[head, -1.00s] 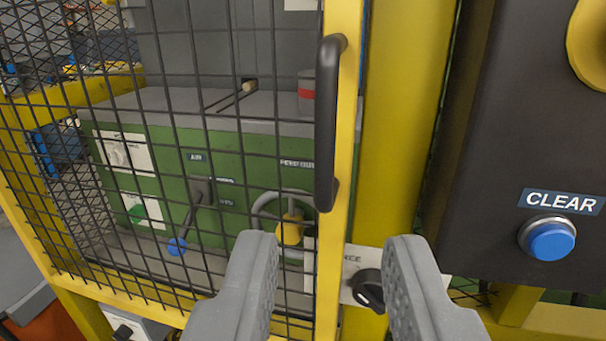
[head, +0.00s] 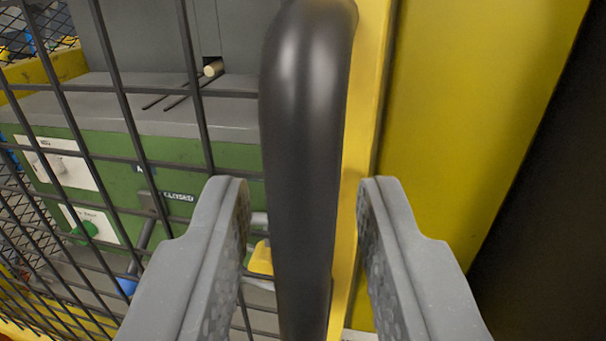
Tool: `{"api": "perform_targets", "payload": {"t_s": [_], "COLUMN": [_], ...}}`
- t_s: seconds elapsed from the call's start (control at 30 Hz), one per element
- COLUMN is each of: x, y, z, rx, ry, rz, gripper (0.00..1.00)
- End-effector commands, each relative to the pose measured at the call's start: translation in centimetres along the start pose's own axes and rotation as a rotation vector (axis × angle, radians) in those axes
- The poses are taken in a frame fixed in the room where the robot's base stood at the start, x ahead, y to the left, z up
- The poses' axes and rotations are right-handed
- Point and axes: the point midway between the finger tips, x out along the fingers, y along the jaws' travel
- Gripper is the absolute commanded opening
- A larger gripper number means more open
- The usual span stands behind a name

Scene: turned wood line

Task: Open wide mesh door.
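The mesh door (head: 125,105) is black wire mesh in a yellow frame, and it fills the left of the head view. It looks shut against the yellow post at its right. Its black vertical bar handle (head: 303,150) stands on the yellow door edge (head: 358,130), close in front of me. My gripper (head: 305,190) is open. One finger is left of the handle and the other is right of it, with gaps on both sides. The handle's lower end is out of the picture.
A wide yellow post (head: 480,110) stands right of the door, with a dark panel (head: 560,220) beyond it. Behind the mesh is a green machine (head: 120,170) with a grey top and a blue-knobbed lever (head: 127,286).

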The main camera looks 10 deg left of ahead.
Motion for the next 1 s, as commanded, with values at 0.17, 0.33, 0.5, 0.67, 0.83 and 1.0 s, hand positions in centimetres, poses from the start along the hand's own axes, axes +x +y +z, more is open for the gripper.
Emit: {"api": "perform_targets", "payload": {"t_s": [0.17,0.33,0.5,0.67,0.83,1.0], "x": [0.3,0.3,0.3,0.3,-0.1,-1.2], "y": [0.0,0.0,0.0,0.0,-0.2,-0.7], "z": [0.1,0.1,0.1,0.1,0.1,0.3], "rx": [0.000,0.000,0.000,0.000,0.000,0.000], "ry": [-0.002,-0.002,-0.002,-0.002,-0.002,-0.003], "rz": [0.001,0.001,0.001,0.002,0.008,0.029], "gripper": [0.29,0.29,0.00,0.00,0.00,0.00]}}
